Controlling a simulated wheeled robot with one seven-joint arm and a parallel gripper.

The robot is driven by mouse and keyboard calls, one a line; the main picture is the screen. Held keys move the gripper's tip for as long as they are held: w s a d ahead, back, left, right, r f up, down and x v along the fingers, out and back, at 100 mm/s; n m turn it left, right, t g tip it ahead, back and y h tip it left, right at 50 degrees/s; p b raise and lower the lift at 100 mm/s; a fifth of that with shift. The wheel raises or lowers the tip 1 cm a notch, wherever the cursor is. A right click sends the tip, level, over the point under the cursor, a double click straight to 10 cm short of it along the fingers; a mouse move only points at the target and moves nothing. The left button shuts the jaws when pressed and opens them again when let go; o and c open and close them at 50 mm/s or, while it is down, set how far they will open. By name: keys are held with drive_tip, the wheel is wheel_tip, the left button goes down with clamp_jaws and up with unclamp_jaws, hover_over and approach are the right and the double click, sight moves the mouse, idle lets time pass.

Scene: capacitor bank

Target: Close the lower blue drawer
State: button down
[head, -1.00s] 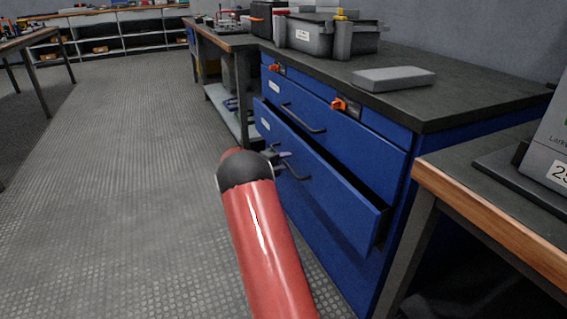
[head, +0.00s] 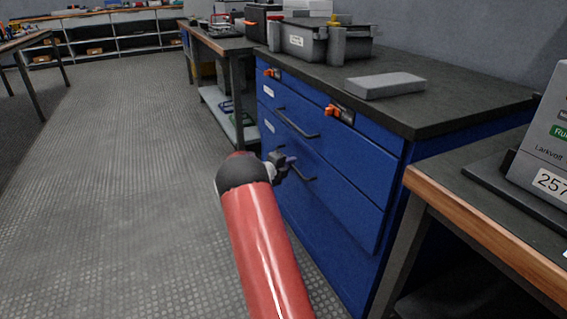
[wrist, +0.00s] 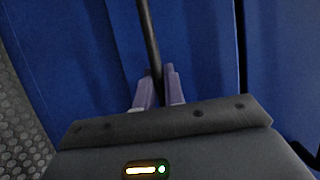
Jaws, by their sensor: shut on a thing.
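The lower blue drawer (head: 330,190) is in the blue cabinet in the head view. Its front now looks about flush with the drawer above, with no open gap showing. My gripper (head: 290,162) is at this drawer's dark bar handle (head: 305,178). In the wrist view, the two pale purple fingers of my gripper (wrist: 158,88) are shut on the handle bar (wrist: 149,35), with the blue drawer front (wrist: 195,45) close behind. My red arm hides part of the cabinet's lower left.
The upper drawer (head: 330,135) is shut, with its own bar handle (head: 296,124). Orange latches (head: 335,112) sit above it. A grey block (head: 385,85) and a grey bin (head: 310,42) stand on the cabinet top. A wood-edged table (head: 480,225) stands close at right. The floor (head: 130,180) at left is clear.

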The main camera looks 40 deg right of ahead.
drive_tip(key=c, duration=1.5)
unclamp_jaws()
drive_tip(key=shift+s+d, duration=0.1)
drive_tip(key=shift+d, duration=0.15)
drive_tip(key=p+v, duration=0.1)
drive_tip(key=v, duration=0.7)
